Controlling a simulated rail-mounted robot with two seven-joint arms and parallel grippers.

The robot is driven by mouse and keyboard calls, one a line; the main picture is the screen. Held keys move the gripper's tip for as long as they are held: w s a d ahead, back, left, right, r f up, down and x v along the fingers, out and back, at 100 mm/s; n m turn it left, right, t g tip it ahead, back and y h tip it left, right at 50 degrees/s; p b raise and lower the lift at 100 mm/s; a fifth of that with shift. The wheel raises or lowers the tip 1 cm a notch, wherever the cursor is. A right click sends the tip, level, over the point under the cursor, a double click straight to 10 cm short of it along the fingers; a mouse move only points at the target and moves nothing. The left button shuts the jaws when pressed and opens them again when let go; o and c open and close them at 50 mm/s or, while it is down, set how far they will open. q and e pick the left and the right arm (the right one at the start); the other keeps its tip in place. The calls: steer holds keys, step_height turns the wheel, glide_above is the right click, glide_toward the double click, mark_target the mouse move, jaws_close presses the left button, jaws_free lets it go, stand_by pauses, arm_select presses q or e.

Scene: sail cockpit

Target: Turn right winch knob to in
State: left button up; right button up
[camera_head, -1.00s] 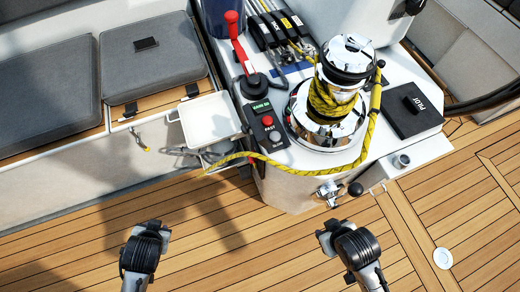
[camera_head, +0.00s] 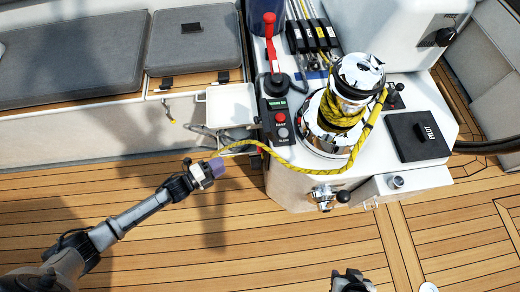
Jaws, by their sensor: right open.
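The chrome winch (camera_head: 333,125) stands on the white console with yellow rope (camera_head: 345,113) wound on it. A chrome fitting (camera_head: 322,196) with a black ball knob (camera_head: 343,196) is on the console's front face below the winch. A small grey round knob (camera_head: 397,181) sits on the lower ledge to its right. I cannot tell which is the winch knob or read any setting. My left gripper (camera_head: 213,170) is at the rope's loose end, left of the console; its jaws are too small to read. My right gripper (camera_head: 350,276) is open at the bottom edge, below the fitting.
A white tray (camera_head: 231,106) sticks out left of the console. A red-handled lever (camera_head: 270,40) and a button panel (camera_head: 278,122) are on top. A black PILOT box (camera_head: 417,137) lies at right. The teak floor (camera_head: 290,235) before the console is clear.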

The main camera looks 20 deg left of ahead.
mark_target(260, 148)
arm_select(q)
steer(key=w+d+r+m+h+b, duration=0.1)
steer(key=w+d+r+m+b, duration=0.1)
steer(key=w+d, duration=0.8)
steer(key=shift+m+h+b, duration=0.4)
steer(key=shift+m+b, duration=0.1)
steer(key=shift+b, duration=0.4)
steer(key=shift+s, duration=0.1)
steer(key=shift+c, duration=0.2)
steer(key=shift+a, duration=0.1)
steer(key=c, duration=0.6)
jaws_close()
